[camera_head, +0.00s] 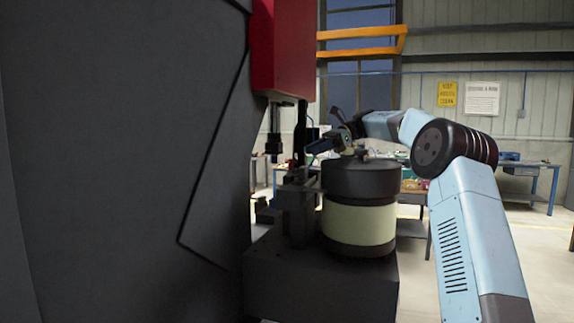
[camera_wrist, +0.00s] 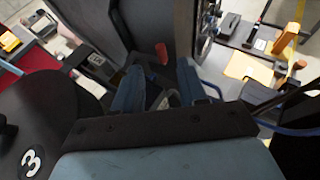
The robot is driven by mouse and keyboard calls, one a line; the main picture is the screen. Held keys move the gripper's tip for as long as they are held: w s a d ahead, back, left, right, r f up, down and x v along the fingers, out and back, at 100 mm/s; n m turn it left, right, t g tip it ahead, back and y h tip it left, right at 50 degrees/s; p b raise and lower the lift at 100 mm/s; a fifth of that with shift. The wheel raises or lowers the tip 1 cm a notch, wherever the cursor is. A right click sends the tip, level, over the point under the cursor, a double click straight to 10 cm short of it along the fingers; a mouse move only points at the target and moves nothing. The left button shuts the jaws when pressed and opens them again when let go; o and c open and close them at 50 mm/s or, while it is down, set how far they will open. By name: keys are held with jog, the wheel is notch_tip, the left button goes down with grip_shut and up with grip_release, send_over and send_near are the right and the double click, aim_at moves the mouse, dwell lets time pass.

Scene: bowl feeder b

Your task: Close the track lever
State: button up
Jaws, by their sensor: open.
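The bowl feeder (camera_head: 358,222) has a cream body and a dark round top, and it stands on a dark base. A dark track assembly (camera_head: 297,205) is at its left side. A small red knob (camera_wrist: 161,53), possibly the end of the track lever, shows in the wrist view just beyond my fingertips. My gripper (camera_head: 318,147) reaches over the feeder top toward the track. In the wrist view my gripper (camera_wrist: 160,75) has its two blue-grey fingers apart, with no held object visible. I cannot tell whether a finger touches the knob, and the lever's shaft is not clear.
A large dark machine panel (camera_head: 130,150) fills the left, with a red housing (camera_head: 283,50) above the track. A dark vertical spindle (camera_head: 274,132) hangs beneath the housing near my gripper. Workbenches (camera_head: 530,170) stand behind, and floor is open at the right.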

jog(key=x, duration=1.1)
grip_shut()
dwell(0.4)
